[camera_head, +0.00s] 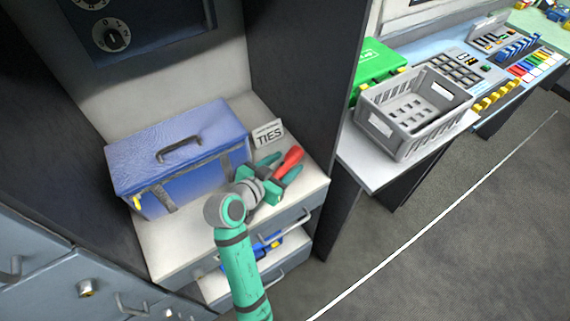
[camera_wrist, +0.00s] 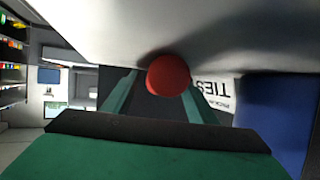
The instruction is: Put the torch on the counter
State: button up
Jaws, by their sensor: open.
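The red torch (camera_head: 290,159) is above the white drawer-unit top in the alcove, beside the TIES sign. My gripper (camera_head: 281,167) is there with its green fingers apart, one on each side of the torch. In the wrist view the torch's round red end (camera_wrist: 168,75) sits between the two fingers, close to the palm side. I cannot tell whether either finger touches it. The lower part of the torch is hidden by my gripper. The white counter (camera_head: 370,170) stands to the right, past a dark upright panel.
A blue tool bag (camera_head: 180,150) fills the left of the drawer-unit top (camera_head: 165,245). The TIES sign (camera_head: 268,134) stands behind my gripper. An open lower drawer holds a blue item. A grey crate (camera_head: 385,130) and a green case (camera_head: 372,62) occupy much of the counter; its front strip is bare.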

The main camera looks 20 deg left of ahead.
jog(key=v, duration=1.1)
jog(key=shift+s+a+r, duration=0.1)
jog(key=shift+a+r, duration=0.05)
jog(key=shift+s+r, duration=0.1)
jog(key=shift+s, duration=0.25)
